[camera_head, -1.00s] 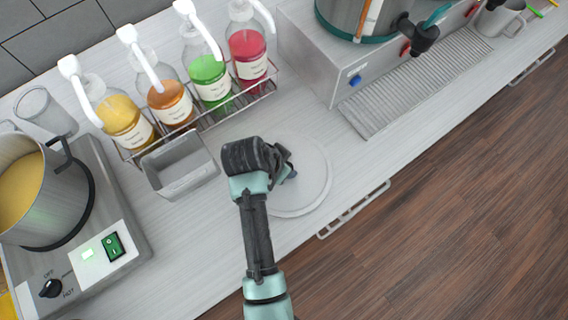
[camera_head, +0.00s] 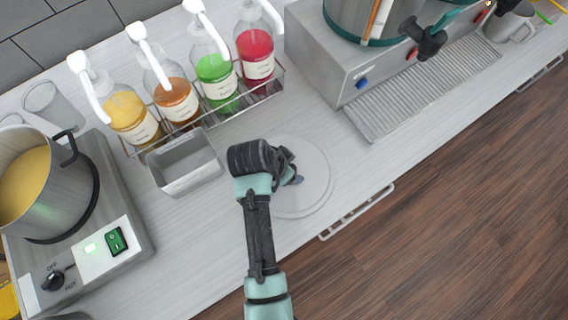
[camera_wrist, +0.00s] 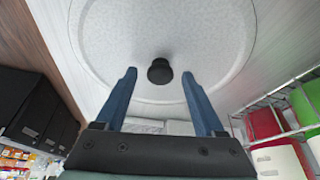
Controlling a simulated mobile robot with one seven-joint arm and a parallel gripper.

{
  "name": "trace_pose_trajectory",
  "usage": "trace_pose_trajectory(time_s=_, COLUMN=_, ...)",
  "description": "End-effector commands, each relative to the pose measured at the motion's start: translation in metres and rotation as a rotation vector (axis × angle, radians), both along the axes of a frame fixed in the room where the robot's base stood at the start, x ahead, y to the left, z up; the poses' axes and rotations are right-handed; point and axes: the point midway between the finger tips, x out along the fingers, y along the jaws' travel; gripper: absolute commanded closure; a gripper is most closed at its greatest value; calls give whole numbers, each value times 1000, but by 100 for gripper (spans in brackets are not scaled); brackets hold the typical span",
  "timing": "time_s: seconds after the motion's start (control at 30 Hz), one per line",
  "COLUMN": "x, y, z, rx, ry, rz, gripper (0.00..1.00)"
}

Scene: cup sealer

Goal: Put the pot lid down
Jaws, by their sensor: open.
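The pot lid (camera_head: 315,178) lies flat on the pale counter, a round grey-white disc right of the small metal bin. In the wrist view the lid (camera_wrist: 215,40) fills the upper middle, with its black knob (camera_wrist: 160,71) at its centre. My gripper (camera_wrist: 160,85) is open, its two blue fingers apart on either side below the knob, with a gap to each. In the head view my gripper (camera_head: 292,178) is over the lid, and my wrist hides the lid's left part and the knob.
A steel pot (camera_head: 45,190) of yellow liquid stands on a hot plate (camera_head: 120,235) at left. A small metal bin (camera_head: 185,162) and a rack of several syrup bottles (camera_head: 215,75) stand behind the lid. A large machine (camera_head: 345,50) with a drip grate (camera_head: 420,90) is at upper right.

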Motion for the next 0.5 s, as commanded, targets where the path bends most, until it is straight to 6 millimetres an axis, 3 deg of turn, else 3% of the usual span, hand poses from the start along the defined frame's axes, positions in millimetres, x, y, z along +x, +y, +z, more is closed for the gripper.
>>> trace_pose_trajectory(time_s=0.17, x=-5, y=6, z=19, rx=0, ry=-4, rz=2, gripper=29)
trace_pose_trajectory(time_s=0.5, x=-24, y=24, z=81, rx=1, ry=-5, rz=2, gripper=29)
